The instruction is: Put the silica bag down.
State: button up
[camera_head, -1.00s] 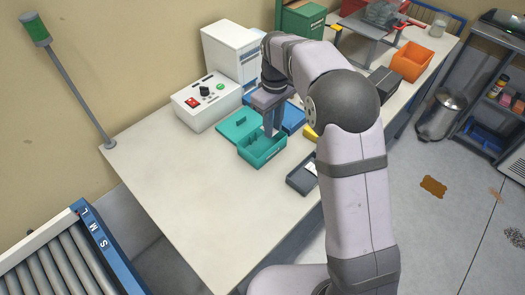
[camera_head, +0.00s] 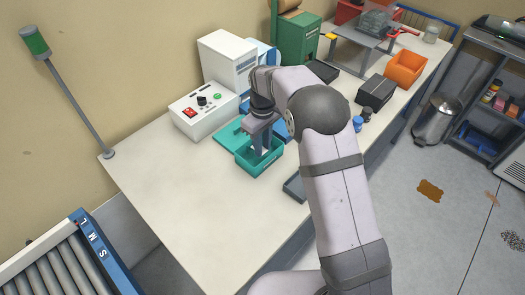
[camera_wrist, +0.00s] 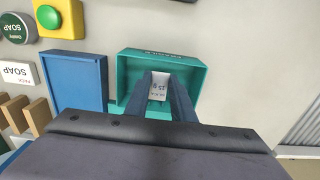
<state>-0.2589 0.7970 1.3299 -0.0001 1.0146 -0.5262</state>
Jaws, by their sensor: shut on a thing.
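The silica bag (camera_wrist: 158,88) is a small white packet with dark print, seen between my fingers in the wrist view. My gripper (camera_wrist: 163,88) is shut on it. The bag lies over the teal box (camera_wrist: 124,72) in this view; whether it touches the box floor I cannot tell. In the head view my gripper (camera_head: 262,150) points down into or just above the open teal box (camera_head: 262,172), which stands on the table.
A teal lid (camera_head: 226,134) lies beside the box. A blue tray (camera_wrist: 75,82) is left of the box in the wrist view. A white control box (camera_head: 203,113) stands behind. A dark tray (camera_head: 294,188) is partly hidden by my arm. The table's front left is clear.

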jog(key=shift+f+p, duration=0.65)
jog(key=shift+f, duration=1.25)
jog(key=shift+f, duration=0.2)
jog(key=o, duration=1)
jog(key=shift+r, duration=0.1)
notch_tip(320, 180, up, 12)
jog(key=b, duration=0.3)
jog(key=shift+r, duration=0.15)
jog(key=s+d+f+m, duration=0.2)
jog(key=s+d+m, duration=0.1)
jog(key=s, duration=0.6)
jog(key=s+d+f+m, duration=0.1)
jog(key=s+d+m, duration=0.2)
jog(key=s, duration=0.6)
jog(key=s+d+f+m, duration=0.2)
jog(key=s+d+m, duration=0.1)
jog(key=s+d, duration=0.4)
jog(key=shift+s+f, duration=0.2)
jog(key=shift+s, duration=0.45)
jog(key=shift+s+f, duration=0.15)
jog(key=shift+s, duration=0.5)
